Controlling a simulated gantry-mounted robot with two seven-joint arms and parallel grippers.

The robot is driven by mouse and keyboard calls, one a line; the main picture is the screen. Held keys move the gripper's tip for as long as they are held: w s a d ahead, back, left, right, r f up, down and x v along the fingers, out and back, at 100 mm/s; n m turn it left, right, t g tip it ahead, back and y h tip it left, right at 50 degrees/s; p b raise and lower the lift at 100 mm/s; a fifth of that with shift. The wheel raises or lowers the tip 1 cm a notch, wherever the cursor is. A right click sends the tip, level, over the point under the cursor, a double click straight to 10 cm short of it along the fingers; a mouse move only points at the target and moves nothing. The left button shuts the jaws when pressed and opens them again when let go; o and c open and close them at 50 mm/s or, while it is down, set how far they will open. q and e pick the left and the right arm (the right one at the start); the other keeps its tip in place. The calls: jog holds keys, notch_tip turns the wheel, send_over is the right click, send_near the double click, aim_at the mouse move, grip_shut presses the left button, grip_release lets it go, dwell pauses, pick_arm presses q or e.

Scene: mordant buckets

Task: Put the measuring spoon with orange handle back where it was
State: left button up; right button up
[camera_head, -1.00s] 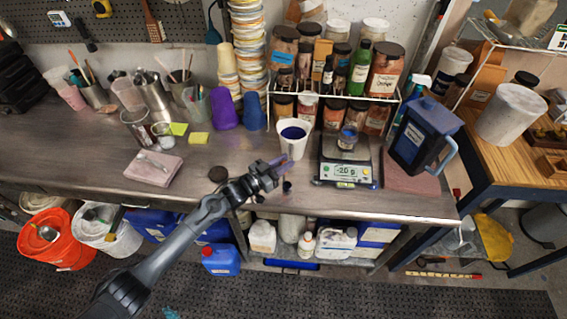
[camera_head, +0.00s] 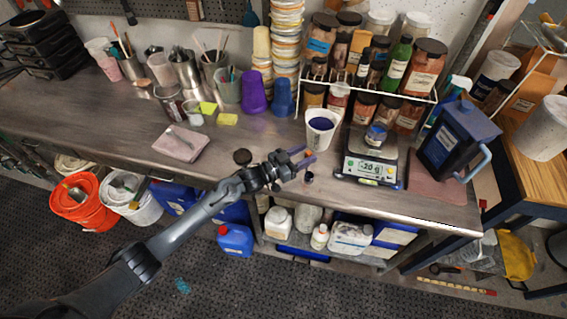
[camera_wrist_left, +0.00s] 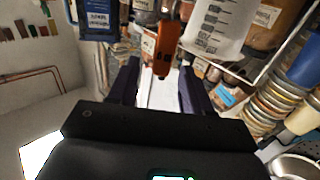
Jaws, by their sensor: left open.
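My left gripper (camera_head: 298,160) is open at the front of the bench, just in front of a white cup with dark blue contents (camera_head: 321,122). Its two dark purple fingers also show in the left wrist view (camera_wrist_left: 162,88). There, an orange piece with a dark hole near its end (camera_wrist_left: 166,42) shows ahead of the fingers, in line with the gap. It may be the orange spoon handle, but I cannot tell, nor whether it lies between the fingers. No spoon bowl shows clearly. My right gripper is not in view.
A scale (camera_head: 370,168) with a small jar on it stands right of the cup. Behind is a wire rack of jars (camera_head: 385,96); a blue jug (camera_head: 452,135) stands to the right. A pink cloth (camera_head: 181,143) lies left, with free bench around it.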

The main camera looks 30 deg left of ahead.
pick_arm(q)
jog(key=v, duration=1)
jog(key=s+d+f+n+g+y, duration=0.1)
jog(key=s+d+f+g+y, duration=0.15)
jog(key=s, duration=0.25)
jog(key=s+d+f+n+g+y, duration=0.2)
jog(key=s+d+f+y, duration=0.15)
jog(key=s, duration=0.25)
jog(key=s+a+r+n+g+y, duration=0.1)
jog(key=s+g, duration=0.6)
jog(key=s, duration=1.3)
jog(key=shift+a+r+y, duration=0.15)
jog(key=shift+r+y, duration=0.1)
jog(key=shift+y, duration=0.65)
jog(key=shift+r+g, duration=0.1)
jog(key=shift+g, duration=0.15)
notch_tip(320, 180, up, 23)
jog(key=p, duration=2.3)
